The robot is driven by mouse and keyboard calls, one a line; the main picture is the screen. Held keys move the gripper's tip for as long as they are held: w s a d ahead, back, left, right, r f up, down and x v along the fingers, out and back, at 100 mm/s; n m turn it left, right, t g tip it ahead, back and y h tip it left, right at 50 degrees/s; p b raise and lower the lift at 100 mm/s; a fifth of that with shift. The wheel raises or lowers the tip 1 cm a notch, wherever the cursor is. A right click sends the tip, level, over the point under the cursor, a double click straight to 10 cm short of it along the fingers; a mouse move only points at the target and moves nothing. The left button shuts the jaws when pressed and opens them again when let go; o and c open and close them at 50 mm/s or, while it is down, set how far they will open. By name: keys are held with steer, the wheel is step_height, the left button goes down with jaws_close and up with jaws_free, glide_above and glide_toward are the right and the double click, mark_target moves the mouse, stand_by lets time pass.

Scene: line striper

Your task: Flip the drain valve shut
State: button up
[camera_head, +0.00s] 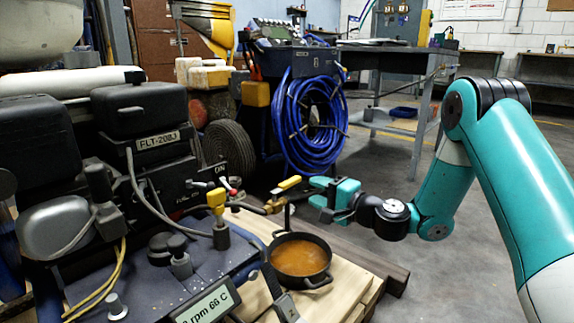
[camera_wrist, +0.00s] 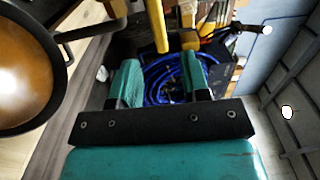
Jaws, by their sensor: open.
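The drain valve is a brass fitting (camera_head: 272,206) at the end of a pipe from the machine. Its yellow lever (camera_head: 289,183) sits on top, tilted slightly up to the right. A black pan (camera_head: 301,277) of brown liquid stands below it and shows at the left of the wrist view (camera_wrist: 58,120). My gripper (camera_head: 314,192) is open and empty, just right of the lever and apart from it. In the wrist view, a yellow bar (camera_wrist: 157,25), seemingly the lever, lies beyond the gap between my teal fingers (camera_wrist: 160,75). Whether liquid is flowing cannot be told.
A display (camera_head: 207,305) is at the front. The pan sits on wooden boards (camera_head: 345,285). A blue hose coil (camera_head: 310,120) hangs behind. Floor to the right is open.

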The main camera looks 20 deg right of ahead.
mark_target(295, 183)
steer(key=x, duration=0.8)
steer(key=shift+w+a+f+b, duration=0.15)
steer(key=shift+w+a+b, duration=0.1)
steer(key=shift+a+b, duration=0.15)
steer(key=shift+w+a, duration=0.3)
steer(key=shift+w, duration=0.3)
jaws_close()
